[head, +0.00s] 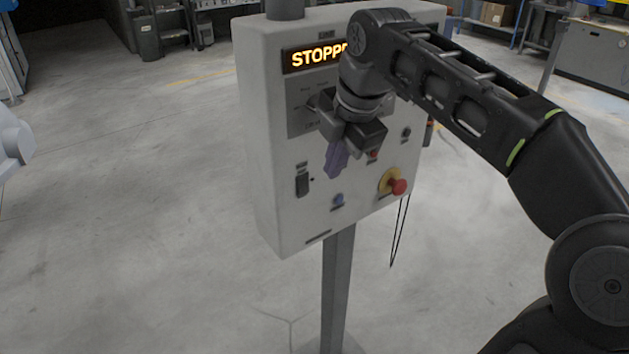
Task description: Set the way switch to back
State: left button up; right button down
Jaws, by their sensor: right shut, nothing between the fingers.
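The grey control box (285,215) stands on a post in the middle of the head view. A black rocker-like switch (302,185) is at the lower left of its face, with a small label above it. A knob (313,106) sits on a grey plate higher up, partly behind my gripper. The labels are too small to read, so I cannot tell which one is the way switch or how it is set. My right gripper (335,163) is in front of the panel, its purple fingers shut and empty, right of and above the rocker. My left gripper is not in view.
A lit display (314,57) begins "STOPP"; my arm hides its end. A red mushroom button (398,187) on a yellow base is at lower right. A blue button (338,200) is at lower middle. A cord hangs at the right. The floor around the post is clear.

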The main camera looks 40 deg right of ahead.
aim_at(304, 185)
jog(key=w+f, duration=0.2)
jog(key=f, duration=0.1)
jog(key=w+f, duration=0.5)
jog(key=f, duration=0.1)
jog(key=shift+w+f, duration=0.15)
jog(key=shift+f, duration=0.25)
jog(key=f+t+b, duration=0.1)
jog(key=b, duration=0.3)
jog(key=shift+w+d+f, duration=0.1)
jog(key=shift+w, duration=0.1)
jog(key=shift+t+b, duration=0.3)
jog(key=shift+r, duration=0.25)
